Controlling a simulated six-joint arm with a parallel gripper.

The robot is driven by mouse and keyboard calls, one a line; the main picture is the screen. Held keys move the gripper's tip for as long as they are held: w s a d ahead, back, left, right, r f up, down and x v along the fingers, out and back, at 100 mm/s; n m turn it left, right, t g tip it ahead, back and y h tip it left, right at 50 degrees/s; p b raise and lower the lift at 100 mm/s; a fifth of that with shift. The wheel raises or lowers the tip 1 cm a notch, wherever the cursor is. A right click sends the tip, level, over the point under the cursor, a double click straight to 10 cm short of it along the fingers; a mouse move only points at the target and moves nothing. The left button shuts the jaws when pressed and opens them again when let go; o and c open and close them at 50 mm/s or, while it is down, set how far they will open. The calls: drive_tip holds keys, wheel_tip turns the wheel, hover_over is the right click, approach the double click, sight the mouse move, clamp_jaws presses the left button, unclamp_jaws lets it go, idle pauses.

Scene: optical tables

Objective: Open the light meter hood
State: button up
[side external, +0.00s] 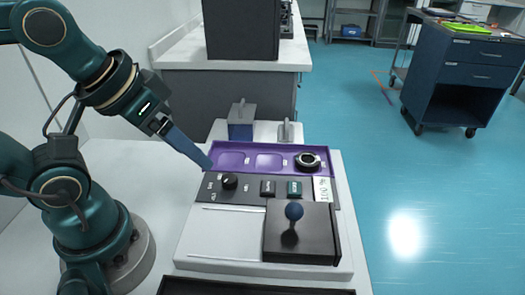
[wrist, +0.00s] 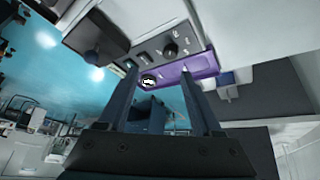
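The light meter (side external: 215,250) is a white-based device on the table with a dark control panel and a purple tray. Its black hood (side external: 318,240) covers the front right of the base, with a dark blue ball knob (side external: 294,211) standing on top. Bare white surface with thin rail lines lies left of the hood. The hood also shows at the upper left of the wrist view (wrist: 92,35). My gripper (side external: 209,166) is over the back left corner of the device, away from the knob. In the wrist view its two fingers (wrist: 158,77) are spread, with nothing seen between them.
The purple tray (side external: 238,160) holds a black ring-shaped part (side external: 307,160) at its right. The panel has a black dial (side external: 230,181) and buttons (side external: 294,188). A grey-blue block (side external: 241,122) stands behind the tray. Open space lies above the hood.

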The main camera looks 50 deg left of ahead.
drive_tip(key=w+d+r+n, duration=0.2)
drive_tip(key=w+r+n, duration=0.1)
drive_tip(key=w, duration=0.1)
drive_tip(key=n+g+h, duration=0.2)
drive_tip(key=n+g, duration=0.1)
drive_tip(key=g, duration=0.1)
hover_over(294, 205)
drive_tip(key=a, duration=0.2)
wheel_tip(294, 205, down, 3)
drive_tip(key=shift+m+g, duration=0.3)
drive_tip(key=shift+m, duration=0.1)
drive_tip(key=x, duration=0.4)
drive_tip(key=s+x, duration=0.1)
drive_tip(key=shift+w+d+f, duration=0.1)
drive_tip(key=shift+d+f, duration=0.15)
drive_tip(key=shift+f, duration=0.15)
drive_tip(key=shift+w+d+f, duration=0.1)
drive_tip(key=shift+d+f, duration=0.05)
drive_tip(key=shift+f, duration=0.55)
clamp_jaws()
